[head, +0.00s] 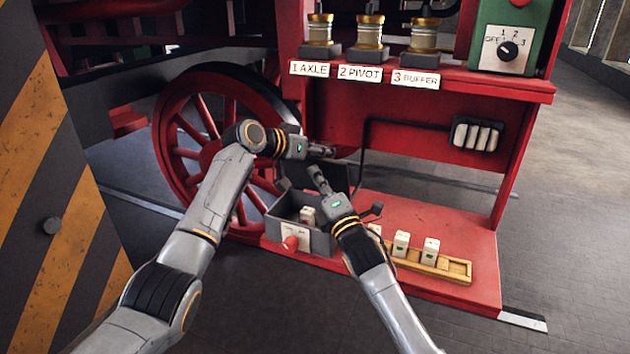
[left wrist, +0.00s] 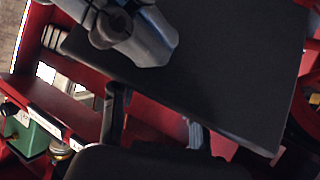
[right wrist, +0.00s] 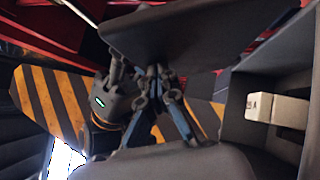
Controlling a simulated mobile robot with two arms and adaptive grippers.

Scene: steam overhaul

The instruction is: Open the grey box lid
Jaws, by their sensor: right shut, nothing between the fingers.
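The grey box (head: 318,242) stands open on the red ledge, with a white block (head: 307,214) inside. Its dark grey lid (left wrist: 210,65) is raised at the back, fills much of the left wrist view, and also shows in the right wrist view (right wrist: 200,35). My left gripper (head: 325,151) is at the raised lid; its fingers look spread, with the tips hidden behind the lid in its wrist view. My right gripper (head: 316,173) is shut and empty above the box, close to the lid's underside and the left gripper. Contact with the lid is unclear.
A wooden tray (head: 455,270) with several white blocks lies right of the box. A red spoked wheel (head: 165,150) stands behind, and a striped panel (head: 45,150) is at left. Floor at right is clear.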

